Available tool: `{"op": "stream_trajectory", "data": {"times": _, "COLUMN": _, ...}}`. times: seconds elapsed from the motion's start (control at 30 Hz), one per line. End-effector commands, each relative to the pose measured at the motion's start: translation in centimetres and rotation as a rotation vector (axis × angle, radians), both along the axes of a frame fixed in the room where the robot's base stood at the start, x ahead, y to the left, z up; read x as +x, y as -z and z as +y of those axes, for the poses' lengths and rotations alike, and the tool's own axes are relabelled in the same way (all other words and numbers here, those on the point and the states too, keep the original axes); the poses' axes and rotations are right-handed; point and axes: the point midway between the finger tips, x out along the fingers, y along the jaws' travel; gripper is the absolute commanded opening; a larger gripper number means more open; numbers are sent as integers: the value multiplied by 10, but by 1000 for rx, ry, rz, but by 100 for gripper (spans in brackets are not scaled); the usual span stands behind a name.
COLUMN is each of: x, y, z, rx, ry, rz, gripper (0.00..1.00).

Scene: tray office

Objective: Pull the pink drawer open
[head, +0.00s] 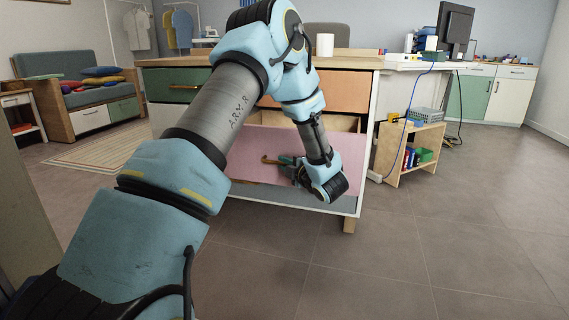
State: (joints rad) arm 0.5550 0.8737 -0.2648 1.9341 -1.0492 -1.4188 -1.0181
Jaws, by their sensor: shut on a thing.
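The pink drawer (335,155) is in the cabinet front at the middle of the head view, below an orange drawer (343,92). It stands pulled out partway; its pale wooden inside shows above its pink front. My gripper (283,164) is at the drawer's front, shut on its brass-coloured handle (267,160). The fingertips are small and partly hidden by my wrist. My arm crosses in front of the cabinet and covers the drawer's left part.
A small wooden shelf (427,134) with books stands right of the cabinet. A sofa (70,88) and a rug (100,146) are at the left. The tiled floor at the front right is clear.

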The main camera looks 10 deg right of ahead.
Motion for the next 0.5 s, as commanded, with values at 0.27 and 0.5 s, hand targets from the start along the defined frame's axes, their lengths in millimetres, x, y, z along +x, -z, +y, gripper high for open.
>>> {"op": "stream_trajectory", "data": {"times": 0.27, "x": 0, "y": 1, "z": -1, "rx": 0, "ry": 1, "rz": 1, "gripper": 20}}
{"op": "stream_trajectory", "data": {"times": 0.5, "x": 0, "y": 0, "z": 0, "rx": 0, "ry": 1, "rz": 1, "gripper": 44}}
